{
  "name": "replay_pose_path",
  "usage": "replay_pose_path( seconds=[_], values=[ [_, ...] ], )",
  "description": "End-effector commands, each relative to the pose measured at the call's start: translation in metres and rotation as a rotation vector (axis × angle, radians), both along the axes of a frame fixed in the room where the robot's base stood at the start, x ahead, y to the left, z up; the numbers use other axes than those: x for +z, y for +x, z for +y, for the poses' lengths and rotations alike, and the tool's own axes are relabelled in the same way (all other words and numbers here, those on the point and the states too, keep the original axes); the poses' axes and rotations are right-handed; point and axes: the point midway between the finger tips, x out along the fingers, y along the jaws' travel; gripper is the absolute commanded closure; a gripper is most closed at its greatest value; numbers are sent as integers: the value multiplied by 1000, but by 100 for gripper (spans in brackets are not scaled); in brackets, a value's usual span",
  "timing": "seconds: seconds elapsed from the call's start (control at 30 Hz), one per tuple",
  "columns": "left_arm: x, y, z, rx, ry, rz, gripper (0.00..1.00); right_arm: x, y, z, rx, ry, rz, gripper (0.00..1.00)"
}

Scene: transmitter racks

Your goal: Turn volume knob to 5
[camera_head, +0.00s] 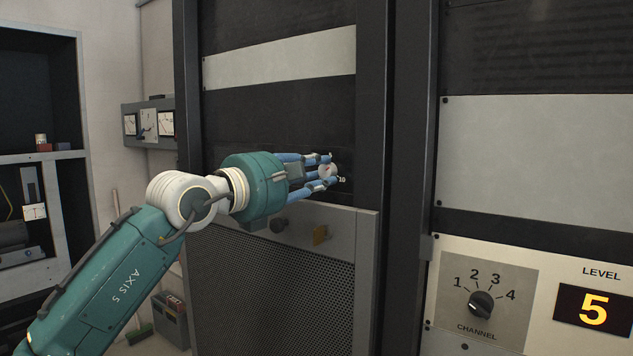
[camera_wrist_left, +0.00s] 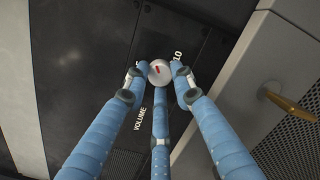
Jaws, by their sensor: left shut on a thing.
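The volume knob (camera_head: 327,171) is a small round silver knob on the dark rack panel. The fingers hide part of the printed scale. The level display (camera_head: 594,308) at the lower right reads 5 in yellow digits. My right gripper is not in view.
A channel knob (camera_head: 481,304) marked 1 to 4 sits on the panel left of the display. A meter box (camera_head: 149,123) hangs on the back wall.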

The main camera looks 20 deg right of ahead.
Motion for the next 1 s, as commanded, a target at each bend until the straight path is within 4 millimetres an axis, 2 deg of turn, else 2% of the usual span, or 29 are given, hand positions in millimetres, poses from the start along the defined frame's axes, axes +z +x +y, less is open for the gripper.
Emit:
replay_pose_path(
  seconds=[0.03,0.5,0.8,1.0],
  values=[
    [-3,-1,-1,-2,-25,24,100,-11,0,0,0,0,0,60],
    [-2,-1,0,-3,-295,363,100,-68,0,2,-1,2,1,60],
    [0,-1,1,-3,-446,555,100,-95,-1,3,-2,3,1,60],
    [2,-1,1,-4,-517,643,100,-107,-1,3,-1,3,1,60]
  ],
)
